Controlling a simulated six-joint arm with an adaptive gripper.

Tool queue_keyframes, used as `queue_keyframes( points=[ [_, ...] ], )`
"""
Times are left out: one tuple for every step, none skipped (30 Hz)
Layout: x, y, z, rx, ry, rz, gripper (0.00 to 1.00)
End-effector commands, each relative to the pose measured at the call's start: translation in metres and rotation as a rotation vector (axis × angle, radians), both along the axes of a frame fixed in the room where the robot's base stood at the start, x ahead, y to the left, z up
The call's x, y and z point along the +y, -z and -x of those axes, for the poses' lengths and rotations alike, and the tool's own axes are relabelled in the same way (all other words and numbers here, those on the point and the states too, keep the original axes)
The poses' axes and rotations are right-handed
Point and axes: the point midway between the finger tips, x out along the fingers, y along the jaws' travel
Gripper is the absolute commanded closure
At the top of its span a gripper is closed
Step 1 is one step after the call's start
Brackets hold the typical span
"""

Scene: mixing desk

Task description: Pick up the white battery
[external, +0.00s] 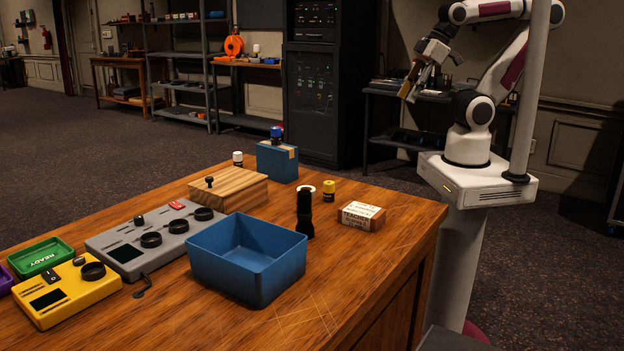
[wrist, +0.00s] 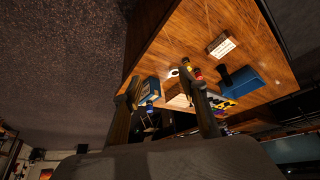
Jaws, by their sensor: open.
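The white battery (external: 238,158), a small cylinder with a white top and dark lower part, stands at the far edge of the wooden block on the table; I cannot tell what its base rests on. I cannot make it out in the wrist view. My gripper (external: 408,88) is raised beyond the table's far right side, well away from the battery. In the wrist view my gripper (wrist: 162,92) has its two fingers apart with nothing held between them.
A blue box (external: 277,163) with a blue-topped battery (external: 276,133) stands right of the wooden block (external: 229,189). A yellow battery (external: 329,190), black flashlight (external: 305,214), small carton (external: 361,215) and open blue bin (external: 247,260) are nearby. The table's right front is clear.

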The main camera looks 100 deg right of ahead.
Motion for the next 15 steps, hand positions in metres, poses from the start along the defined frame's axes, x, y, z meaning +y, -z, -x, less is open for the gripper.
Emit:
queue_keyframes(
  points=[
    [-0.001,-0.001,-0.002,-0.002,0.002,0.002,0.58],
    [-0.002,-0.001,-0.003,-0.004,0.004,0.003,0.58],
    [-0.003,-0.002,-0.006,-0.008,0.007,0.007,0.58],
    [-0.004,-0.003,-0.009,-0.012,0.009,0.009,0.58],
    [-0.006,-0.004,-0.012,-0.016,0.012,0.013,0.58],
    [-0.008,-0.005,-0.017,-0.022,0.017,0.018,0.58],
    [-0.011,-0.007,-0.022,-0.029,0.021,0.024,0.58],
    [-0.013,-0.008,-0.027,-0.036,0.025,0.030,0.58],
    [-0.017,-0.010,-0.035,-0.046,0.031,0.038,0.58],
    [-0.020,-0.012,-0.041,-0.055,0.037,0.045,0.58],
    [-0.023,-0.014,-0.048,-0.065,0.042,0.053,0.58],
    [-0.028,-0.016,-0.057,-0.077,0.049,0.063,0.58],
    [-0.031,-0.018,-0.065,-0.088,0.053,0.071,0.58],
    [-0.035,-0.020,-0.072,-0.099,0.058,0.080,0.58],
    [-0.041,-0.023,-0.083,-0.114,0.065,0.090,0.58]
  ],
)
